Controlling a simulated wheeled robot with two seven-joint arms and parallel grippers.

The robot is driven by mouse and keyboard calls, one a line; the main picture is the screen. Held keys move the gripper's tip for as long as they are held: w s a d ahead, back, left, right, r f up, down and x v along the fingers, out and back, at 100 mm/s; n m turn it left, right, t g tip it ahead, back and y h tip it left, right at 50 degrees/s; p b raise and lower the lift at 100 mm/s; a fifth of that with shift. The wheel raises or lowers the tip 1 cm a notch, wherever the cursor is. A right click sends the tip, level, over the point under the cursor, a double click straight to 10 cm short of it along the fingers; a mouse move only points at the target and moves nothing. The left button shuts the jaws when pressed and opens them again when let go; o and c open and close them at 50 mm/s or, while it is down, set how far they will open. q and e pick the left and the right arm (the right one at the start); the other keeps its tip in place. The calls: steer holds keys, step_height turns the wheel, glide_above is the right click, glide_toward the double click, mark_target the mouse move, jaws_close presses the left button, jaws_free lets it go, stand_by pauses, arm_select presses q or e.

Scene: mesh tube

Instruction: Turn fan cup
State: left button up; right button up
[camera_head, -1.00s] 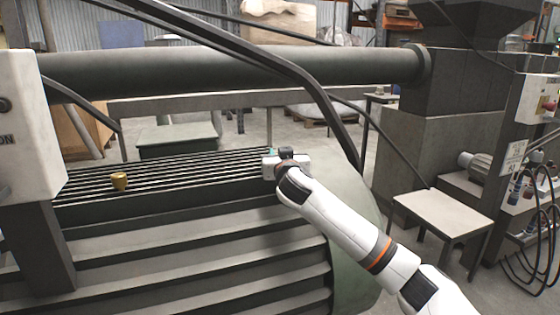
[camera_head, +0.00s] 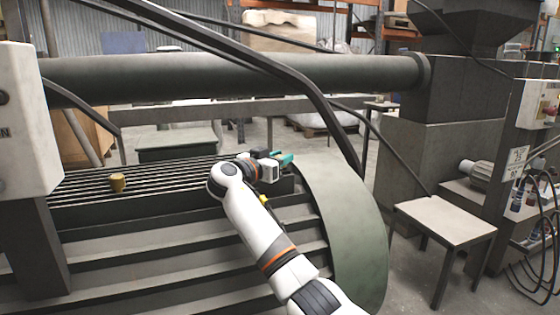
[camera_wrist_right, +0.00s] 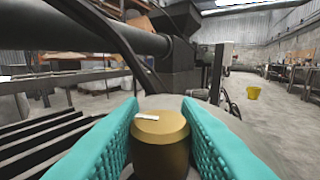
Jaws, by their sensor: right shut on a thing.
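My right gripper (camera_head: 284,158) reaches the right end of the slatted grille, its teal fingers pointing right. In the right wrist view, the teal fingers are on either side of a gold, rounded cup-like piece (camera_wrist_right: 160,145) and are shut on it. A small white mark shows on its top; its lower part is cut off by the frame. In the head view, that piece is hidden by my gripper. Another small gold cup (camera_head: 117,183) stands apart on the left part of the grille. My left gripper is not in view.
The dark slatted grille (camera_head: 150,178) tops a ribbed machine with a rounded green end (camera_head: 345,225). A thick dark pipe (camera_head: 230,80) and a slanting black bar (camera_head: 318,100) pass above and behind. A small table (camera_head: 445,217) stands to the right.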

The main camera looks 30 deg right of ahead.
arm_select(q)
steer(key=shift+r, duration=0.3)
arm_select(e)
steer(key=shift+m+g, duration=0.5)
steer(key=shift+g, duration=0.3)
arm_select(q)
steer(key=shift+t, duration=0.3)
arm_select(e)
steer(key=shift+r, duration=0.1)
steer(key=o, duration=1)
steer(key=shift+c, duration=0.2)
steer(key=shift+a, duration=0.15)
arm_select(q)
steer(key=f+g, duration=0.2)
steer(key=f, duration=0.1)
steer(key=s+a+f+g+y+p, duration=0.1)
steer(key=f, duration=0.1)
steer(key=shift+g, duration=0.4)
arm_select(e)
steer(key=v, duration=1.1)
steer(key=shift+a+f, duration=0.2)
steer(key=shift+a, duration=0.15)
